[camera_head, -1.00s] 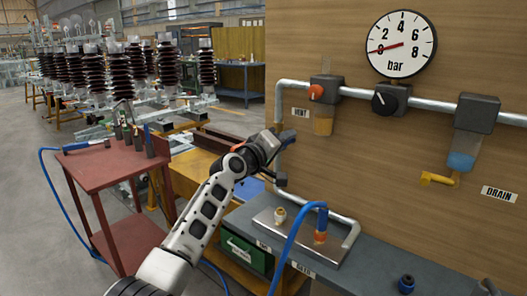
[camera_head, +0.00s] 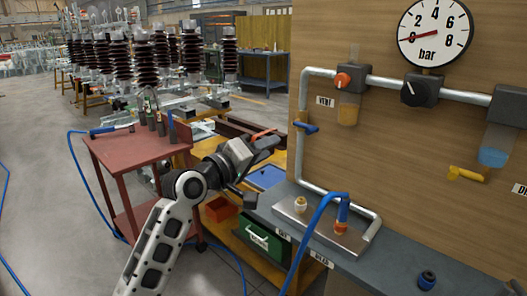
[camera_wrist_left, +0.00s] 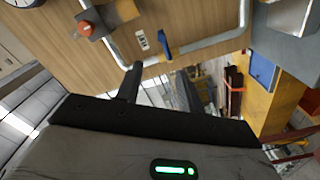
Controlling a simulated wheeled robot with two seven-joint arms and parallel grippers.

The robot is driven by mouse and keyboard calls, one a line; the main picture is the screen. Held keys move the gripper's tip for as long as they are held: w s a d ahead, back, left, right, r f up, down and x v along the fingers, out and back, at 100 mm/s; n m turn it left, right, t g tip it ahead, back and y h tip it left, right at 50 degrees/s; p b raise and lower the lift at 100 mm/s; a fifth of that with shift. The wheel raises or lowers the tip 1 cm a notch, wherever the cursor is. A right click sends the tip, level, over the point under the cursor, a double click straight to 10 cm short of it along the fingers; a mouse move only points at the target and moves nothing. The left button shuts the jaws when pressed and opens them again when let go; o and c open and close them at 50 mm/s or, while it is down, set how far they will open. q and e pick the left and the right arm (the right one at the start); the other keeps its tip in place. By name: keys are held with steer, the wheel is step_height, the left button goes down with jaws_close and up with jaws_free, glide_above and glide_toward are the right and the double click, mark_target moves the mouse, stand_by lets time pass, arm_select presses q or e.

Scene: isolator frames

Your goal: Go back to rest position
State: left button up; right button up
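My left gripper (camera_head: 264,168) is open and empty, in front of the wooden panel's left edge and above the grey bench. In the left wrist view its two dark fingers (camera_wrist_left: 158,88) stand apart with nothing between them. The blue valve handle (camera_head: 306,127) on the silver pipe is to the right of the gripper and apart from it; it also shows in the left wrist view (camera_wrist_left: 165,45). My right gripper cannot be made out in the head view.
The grey bench (camera_head: 393,262) carries a metal plate with a blue hose (camera_head: 318,222). A red cart (camera_head: 140,150) with tools stands left. A pressure gauge (camera_head: 433,33), red knob (camera_head: 343,81) and yellow handle (camera_head: 465,174) are on the panel. Open floor lies far left.

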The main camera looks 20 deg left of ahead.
arm_select(q)
steer(key=s+f+m+g+y, duration=0.1)
steer(key=s+f, duration=0.3)
steer(key=f, duration=0.6)
steer(key=s+f+m+g+y, duration=0.15)
steer(key=s+f, duration=0.25)
steer(key=f, duration=0.6)
steer(key=s+d+f+m+g+y, duration=0.1)
steer(key=s+f+m, duration=0.2)
steer(key=s+f, duration=0.4)
steer(key=s+d+f+m+g+y, duration=0.1)
steer(key=s+f+m+g, duration=0.1)
steer(key=s+f, duration=0.6)
steer(key=s+m, duration=0.1)
steer(key=s, duration=0.6)
steer(key=shift+d, duration=0.2)
steer(key=shift+g, duration=0.25)
